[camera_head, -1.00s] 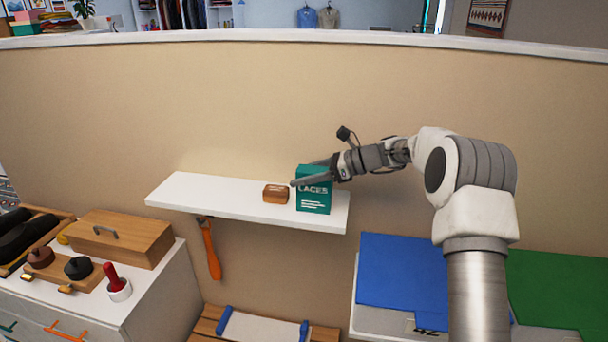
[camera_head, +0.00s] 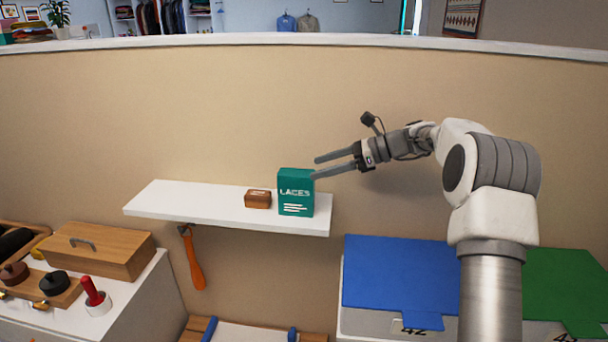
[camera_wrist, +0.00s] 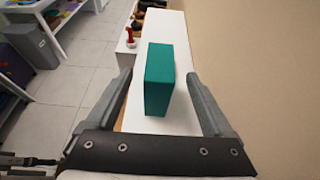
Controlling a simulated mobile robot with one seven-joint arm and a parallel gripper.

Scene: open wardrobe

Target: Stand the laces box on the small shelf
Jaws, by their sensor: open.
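The teal laces box (camera_head: 296,196) stands upright on the right part of the small white shelf (camera_head: 170,200), its LACES label facing the head camera. In the wrist view the box (camera_wrist: 159,85) shows between and ahead of the two fingers, with the white shelf (camera_wrist: 176,30) under it. My gripper (camera_head: 315,168) is open and empty, just right of the box and at about the height of its top. In the wrist view both fingers of my gripper (camera_wrist: 160,82) are spread wide, with gaps to the box on both sides.
A small brown box (camera_head: 257,199) sits on the shelf just left of the laces box. An orange shoehorn-like tool (camera_head: 194,262) hangs below the shelf. A wooden box (camera_head: 98,251) stands on the cabinet at left. A blue lid (camera_head: 400,275) lies below right. The shelf's left half is clear.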

